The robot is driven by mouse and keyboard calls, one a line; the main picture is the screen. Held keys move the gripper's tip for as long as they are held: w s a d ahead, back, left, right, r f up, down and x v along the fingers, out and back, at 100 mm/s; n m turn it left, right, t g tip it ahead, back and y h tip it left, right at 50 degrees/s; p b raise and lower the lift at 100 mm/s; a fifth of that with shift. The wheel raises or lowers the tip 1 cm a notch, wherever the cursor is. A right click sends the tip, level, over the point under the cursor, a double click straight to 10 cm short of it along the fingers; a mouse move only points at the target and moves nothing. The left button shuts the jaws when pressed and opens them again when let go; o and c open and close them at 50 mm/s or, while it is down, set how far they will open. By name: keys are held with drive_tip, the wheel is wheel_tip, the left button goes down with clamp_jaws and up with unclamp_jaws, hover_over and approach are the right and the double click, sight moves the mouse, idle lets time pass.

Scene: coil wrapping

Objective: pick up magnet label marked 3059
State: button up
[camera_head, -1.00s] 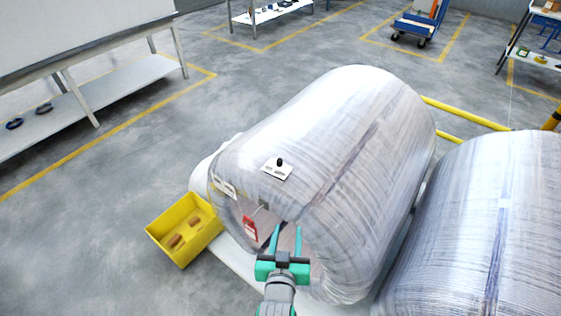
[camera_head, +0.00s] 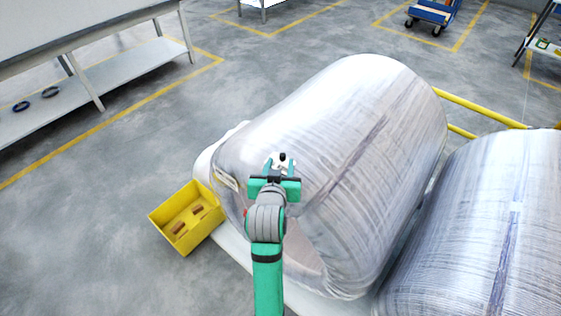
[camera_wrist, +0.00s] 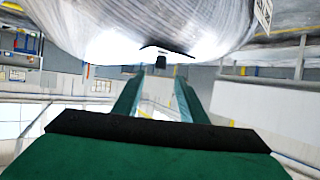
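The magnet label is a small white card with a black knob (camera_head: 283,157) on the upper front of the nearer wrapped coil (camera_head: 350,150). My gripper (camera_head: 275,172) is in front of it and covers most of the card; its number cannot be read. In the wrist view the black knob (camera_wrist: 161,60) shows beyond the open fingers (camera_wrist: 155,85), centred between them, with the card edge-on as a dark strip beside the coil. The fingers are apart and nothing is between them.
A second wrapped coil (camera_head: 480,230) lies at the right. Another label (camera_head: 225,178) is on the coil's left edge. A table with a lower shelf (camera_head: 125,75) stands at the upper left.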

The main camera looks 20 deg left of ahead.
sight(282, 156)
drive_tip(key=shift+x, duration=3)
drive_tip(key=shift+f, duration=0.1)
clamp_jaws()
